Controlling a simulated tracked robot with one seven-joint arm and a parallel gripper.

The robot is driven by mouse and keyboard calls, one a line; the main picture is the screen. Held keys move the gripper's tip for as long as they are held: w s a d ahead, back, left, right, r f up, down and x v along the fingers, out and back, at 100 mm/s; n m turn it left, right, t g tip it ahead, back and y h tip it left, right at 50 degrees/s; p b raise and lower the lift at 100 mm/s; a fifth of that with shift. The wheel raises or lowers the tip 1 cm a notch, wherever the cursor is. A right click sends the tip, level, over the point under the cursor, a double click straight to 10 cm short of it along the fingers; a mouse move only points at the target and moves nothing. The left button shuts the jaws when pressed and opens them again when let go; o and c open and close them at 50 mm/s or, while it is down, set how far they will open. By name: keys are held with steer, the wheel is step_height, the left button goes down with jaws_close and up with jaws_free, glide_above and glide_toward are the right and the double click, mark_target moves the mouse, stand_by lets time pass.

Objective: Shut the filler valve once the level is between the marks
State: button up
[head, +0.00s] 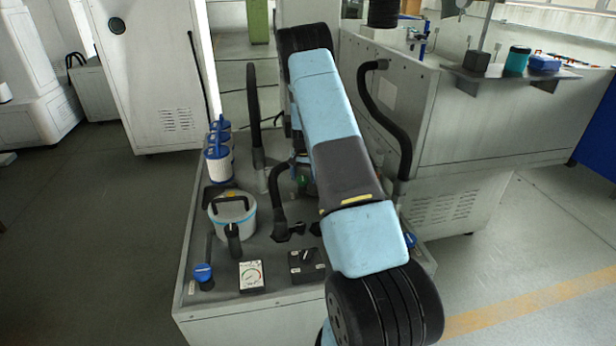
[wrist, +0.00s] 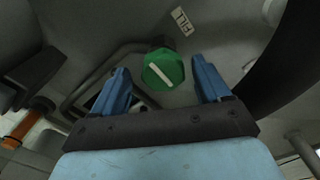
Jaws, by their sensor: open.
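The filler valve's green knob (wrist: 163,69) shows in the wrist view, with a white bar slanting from upper left to lower right. A FILL label (wrist: 181,21) is just above it. My gripper (wrist: 160,66) is open, with one blue finger on each side of the knob and gaps on both sides. I cannot tell whether the fingertips reach its depth. In the head view a small green patch (head: 303,181), probably the knob, shows beside my arm, which hides most of the gripper. I cannot make out a liquid level or its marks in either view.
The grey unit's top (head: 275,255) carries a lidded pail (head: 232,215), a dial meter (head: 252,276), a black switch box (head: 307,265) and blue-and-white filters (head: 218,160). Black hoses (head: 385,115) rise close around my arm. Open floor (head: 100,240) lies at left.

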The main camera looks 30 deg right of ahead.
mark_target(304, 178)
step_height(304, 178, up, 14)
steer(key=shift+f, duration=0.2)
steer(key=shift+d, duration=0.1)
stand_by(0.7)
